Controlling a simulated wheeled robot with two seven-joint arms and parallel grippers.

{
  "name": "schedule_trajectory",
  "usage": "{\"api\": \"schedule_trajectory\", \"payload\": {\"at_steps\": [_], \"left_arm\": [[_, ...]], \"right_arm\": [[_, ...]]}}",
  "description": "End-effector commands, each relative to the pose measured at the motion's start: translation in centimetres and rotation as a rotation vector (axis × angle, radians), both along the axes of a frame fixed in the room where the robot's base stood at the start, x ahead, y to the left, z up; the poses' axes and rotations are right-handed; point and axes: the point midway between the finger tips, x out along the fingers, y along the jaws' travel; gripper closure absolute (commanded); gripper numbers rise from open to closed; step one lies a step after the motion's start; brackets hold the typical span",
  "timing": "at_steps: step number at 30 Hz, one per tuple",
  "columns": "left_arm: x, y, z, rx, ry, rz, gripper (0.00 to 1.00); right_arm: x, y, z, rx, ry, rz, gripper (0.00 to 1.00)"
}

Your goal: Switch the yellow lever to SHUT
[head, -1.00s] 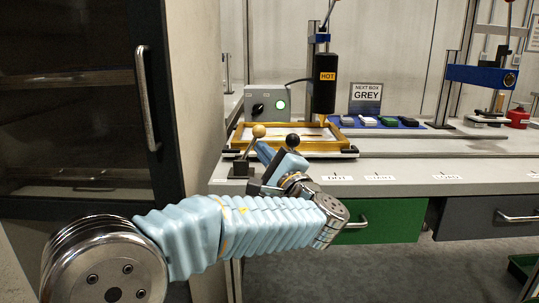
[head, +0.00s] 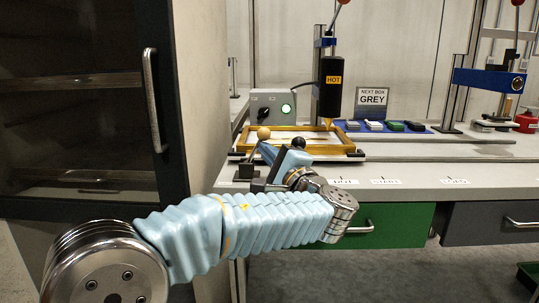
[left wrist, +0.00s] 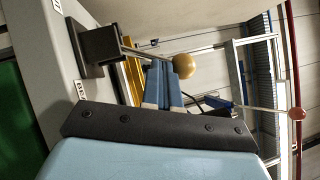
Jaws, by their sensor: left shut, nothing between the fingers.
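The yellow lever's ball knob (head: 263,133) sits on a thin rod that rises from a dark block (head: 244,171) at the left front of the bench. The rod leans to the right. My left gripper (head: 267,152) is shut and empty, just right of the rod and below the knob. In the left wrist view, the blue fingers (left wrist: 161,82) are together, their tips close beside the yellow knob (left wrist: 184,66). I cannot tell whether they touch the lever. White labels near the block (left wrist: 81,88) are unreadable. My right gripper is out of view.
A black knob (head: 298,142) shows just behind my left wrist. A gold-framed tray (head: 345,148) lies behind it under the black HOT cylinder (head: 330,95). A grey box (head: 272,106) with a green light stands at the back. A dark cabinet (head: 85,110) is close on the left.

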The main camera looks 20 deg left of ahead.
Motion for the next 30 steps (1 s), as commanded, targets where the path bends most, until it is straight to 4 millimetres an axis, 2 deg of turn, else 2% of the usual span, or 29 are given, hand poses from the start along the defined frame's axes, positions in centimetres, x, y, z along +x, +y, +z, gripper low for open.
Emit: {"api": "schedule_trajectory", "payload": {"at_steps": [11, 30], "left_arm": [[-0.3, 1.0, 0.9, -0.178, -0.054, 0.003, 1.0], [-1.2, 4.2, 2.3, -0.723, -0.21, 0.003, 1.0]], "right_arm": [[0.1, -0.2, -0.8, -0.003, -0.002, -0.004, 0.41], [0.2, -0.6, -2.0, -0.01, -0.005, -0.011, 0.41]]}}
